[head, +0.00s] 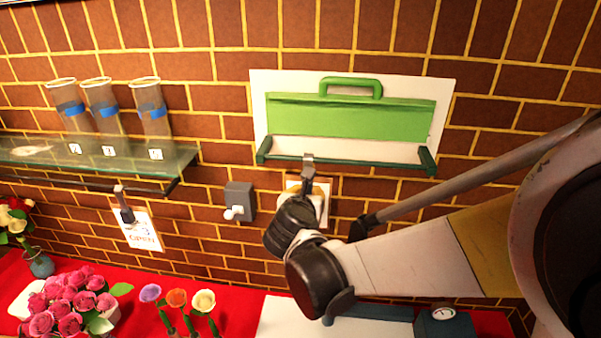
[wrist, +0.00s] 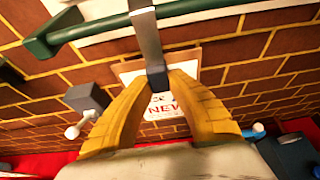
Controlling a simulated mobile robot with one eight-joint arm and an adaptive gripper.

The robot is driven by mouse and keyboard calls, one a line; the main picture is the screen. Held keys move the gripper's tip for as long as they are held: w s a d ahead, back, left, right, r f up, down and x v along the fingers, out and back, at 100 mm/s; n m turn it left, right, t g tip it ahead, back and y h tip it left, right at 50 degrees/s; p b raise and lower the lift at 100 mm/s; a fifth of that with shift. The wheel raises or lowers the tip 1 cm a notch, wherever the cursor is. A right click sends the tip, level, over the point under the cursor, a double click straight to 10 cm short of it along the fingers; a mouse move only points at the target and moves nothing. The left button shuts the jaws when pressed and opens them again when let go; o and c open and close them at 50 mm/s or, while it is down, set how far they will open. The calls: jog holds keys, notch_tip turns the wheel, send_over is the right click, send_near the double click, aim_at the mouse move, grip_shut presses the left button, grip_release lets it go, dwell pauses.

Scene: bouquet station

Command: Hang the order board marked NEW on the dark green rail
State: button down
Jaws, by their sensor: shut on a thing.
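The order board marked NEW (wrist: 160,108) is a pale card with red letters, partly hidden behind my fingers in the wrist view. In the head view only parts of the board (head: 326,188) show behind my arm. A metal hook (wrist: 146,38) rises from a dark block at the board's top. My gripper (wrist: 158,80) is shut on this block. The dark green rail (head: 360,167) runs along the bottom of a green panel on the wall. The hook's upper end (head: 308,159) overlaps the rail in both views. I cannot tell whether it sits over the rail or just in front.
A grey wall box with a white knob (head: 238,202) is left of the board. Farther left, a darker rail (head: 75,182) under a glass shelf carries another hanging card (head: 140,230). Glass vases (head: 153,108) stand on the shelf. Flowers (head: 68,300) stand on the red counter below.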

jog(key=c, duration=1.3)
grip_release()
jog(key=v, duration=1.2)
jog(key=s+d+f+m+g+b, duration=0.45)
jog(key=d+f+m+b, duration=0.7)
jog(key=f+m, duration=0.3)
jog(key=s+d+f+m+y+b, duration=0.1)
jog(key=s+f+m+b, duration=0.2)
jog(key=f+m+b, duration=0.1)
jog(key=s+d+f+m+g+b, duration=0.1)
jog(key=s+f+m+b, duration=0.3)
jog(key=m, duration=0.5)
jog(key=s+d+f+m+y+b, duration=0.1)
jog(key=s+d+f+m+b, duration=0.1)
jog(key=f+m, duration=0.4)
jog(key=shift+s+d+f+g+y+b, duration=0.1)
jog(key=shift+s+f+g+y+b, duration=0.2)
jog(key=shift+s+f+b, duration=0.8)
